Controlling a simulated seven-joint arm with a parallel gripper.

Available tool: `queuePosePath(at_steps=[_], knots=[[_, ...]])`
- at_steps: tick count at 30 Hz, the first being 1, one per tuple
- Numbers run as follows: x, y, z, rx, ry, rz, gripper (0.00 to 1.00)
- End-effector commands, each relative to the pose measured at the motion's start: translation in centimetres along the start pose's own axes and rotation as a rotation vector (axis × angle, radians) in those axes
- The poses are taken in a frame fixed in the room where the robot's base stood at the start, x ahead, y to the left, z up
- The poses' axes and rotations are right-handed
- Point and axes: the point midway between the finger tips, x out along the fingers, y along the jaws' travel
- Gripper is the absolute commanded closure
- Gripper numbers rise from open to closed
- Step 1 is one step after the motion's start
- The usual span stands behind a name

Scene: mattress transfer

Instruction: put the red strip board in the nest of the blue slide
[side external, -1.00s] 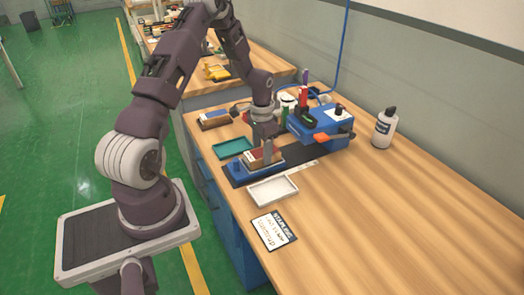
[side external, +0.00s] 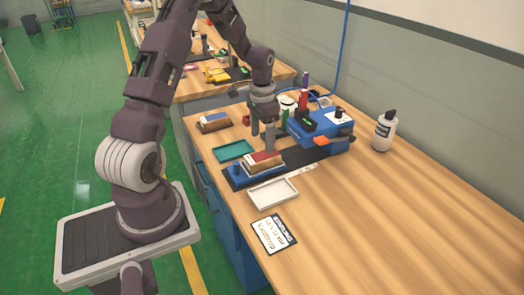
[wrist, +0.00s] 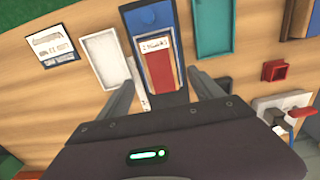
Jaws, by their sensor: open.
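The red strip board (side external: 263,159) lies in the blue slide (side external: 238,170). In the wrist view, the red strip board (wrist: 166,75) shows a red strip and a white label, with blue slide edges around it, and looks lined up with the slide (wrist: 145,19). My gripper (side external: 263,142) is open and empty, just above the board. In the wrist view, my gripper's fingers (wrist: 165,90) stand apart on either side of the board's near end, clear of it. My gripper body hides the near part of the dark track.
A white tray (side external: 273,192) and a teal tray (side external: 233,150) flank the slide. Another board (side external: 214,122) lies at the back left. A blue machine (side external: 320,128) stands right of the track, with a bottle (side external: 384,130) beyond. The front right bench is clear.

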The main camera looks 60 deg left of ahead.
Motion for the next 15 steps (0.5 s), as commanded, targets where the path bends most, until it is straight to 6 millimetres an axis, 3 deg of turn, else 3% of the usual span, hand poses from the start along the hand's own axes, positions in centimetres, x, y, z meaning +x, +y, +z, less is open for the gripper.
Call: queuePosePath(at_steps=[3,10,13,15], knots=[[-2.9,-0.1,-0.1,-0.002,0.004,-0.003,0.24],[-6.3,0.8,-0.1,0.005,0.009,-0.013,0.24],[-10.7,4.3,0.3,0.016,0.050,-0.059,0.24],[-14.6,8.3,1.7,0.022,0.101,-0.097,0.24]])
